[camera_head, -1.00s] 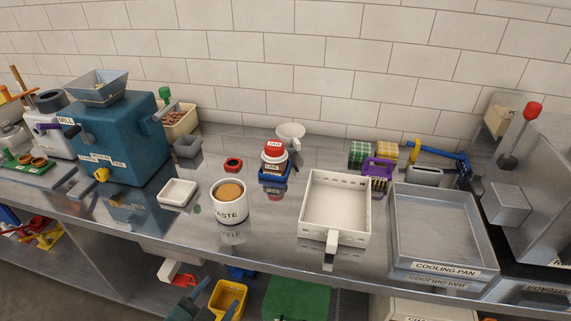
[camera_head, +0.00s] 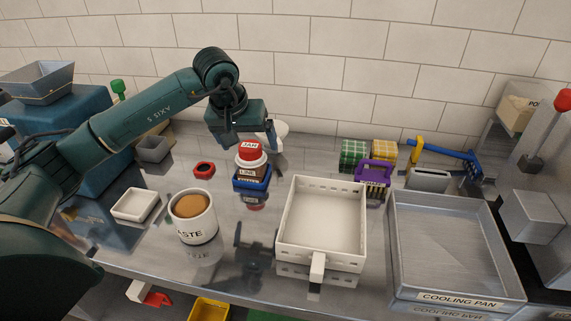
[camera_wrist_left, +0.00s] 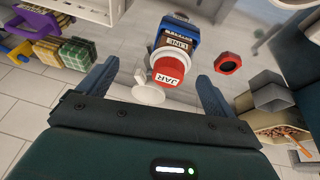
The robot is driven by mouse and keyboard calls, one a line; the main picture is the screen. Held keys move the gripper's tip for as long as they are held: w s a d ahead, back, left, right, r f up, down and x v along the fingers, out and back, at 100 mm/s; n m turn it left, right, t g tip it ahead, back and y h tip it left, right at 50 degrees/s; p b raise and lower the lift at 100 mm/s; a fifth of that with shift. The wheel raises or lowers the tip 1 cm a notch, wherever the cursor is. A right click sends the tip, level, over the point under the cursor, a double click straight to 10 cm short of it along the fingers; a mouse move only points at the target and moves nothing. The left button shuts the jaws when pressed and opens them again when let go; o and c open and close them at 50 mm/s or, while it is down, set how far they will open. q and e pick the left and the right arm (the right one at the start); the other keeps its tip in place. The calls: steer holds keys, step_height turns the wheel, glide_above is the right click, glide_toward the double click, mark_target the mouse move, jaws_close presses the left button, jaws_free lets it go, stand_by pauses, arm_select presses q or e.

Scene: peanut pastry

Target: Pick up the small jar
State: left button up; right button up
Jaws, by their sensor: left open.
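The small jar (camera_head: 250,152) has a red lid marked JAR and a white collar. It stands upright in a blue holder (camera_head: 252,184) on the steel counter. In the left wrist view the jar's red lid (camera_wrist_left: 168,72) shows between my open fingers, apart from both. My left gripper (camera_head: 243,145) is open above and just behind the jar in the head view, with its fingers pointing down. Its fingertips are partly hidden behind the jar. My right gripper is not in view.
A white perforated tray (camera_head: 283,225) and the cooling pan (camera_head: 400,285) are to the right.

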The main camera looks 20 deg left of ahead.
mark_target(246, 150)
arm_select(q)
steer(key=shift+y, duration=0.6)
steer(key=w+a+f, duration=0.2)
steer(key=f, duration=0.1)
steer(key=w+a+f, duration=0.1)
steer(key=f, duration=0.1)
steer(key=shift+w+p, duration=0.15)
steer(key=shift+p, duration=0.2)
steer(key=shift+d+p+x, duration=0.1)
steer(key=shift+p+x, duration=0.2)
steer(key=shift+x, duration=1.15)
steer(key=shift+d+p+x, duration=0.15)
steer(key=shift+p+x, duration=0.15)
steer(key=shift+x, duration=1.15)
steer(key=c, duration=1.2)
